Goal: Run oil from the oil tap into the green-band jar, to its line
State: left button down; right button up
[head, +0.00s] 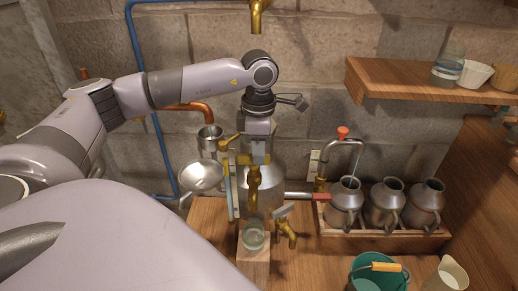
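A small clear glass jar (254,239) stands upright on a wooden block, below the spout of a brass tap (253,188) on the metal still. Its band colour, line and fill level are too small to tell. I see no clear stream between spout and jar. My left gripper (254,160) points down at the top of this tap, at its handle; whether it touches is unclear, and its finger opening is too small to judge. A second brass tap (287,231) with a silver lever sits lower, right of the jar. My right gripper is not in view.
A metal funnel bowl (201,177) is left of the still. Several metal jugs (384,205) stand in a wooden tray at right, below a curved spout. A green bucket (379,278) and cream pitcher (449,274) are in front. A blue-banded jar (449,68) is on the shelf.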

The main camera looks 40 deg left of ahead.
pick_arm(q)
jog(key=n, duration=0.3)
jog(key=shift+w+a+n+p, duration=0.15)
jog(key=shift+n+p, duration=0.15)
jog(key=shift+p, duration=0.05)
jog(key=n, duration=0.3)
jog(key=shift+a+n+p, duration=0.15)
jog(key=shift+n+p, duration=0.15)
jog(key=shift+p, duration=0.1)
jog(key=shift+a+n, duration=0.1)
jog(key=shift+n, duration=0.8)
jog(key=shift+w+r, duration=0.1)
dwell(5.7)
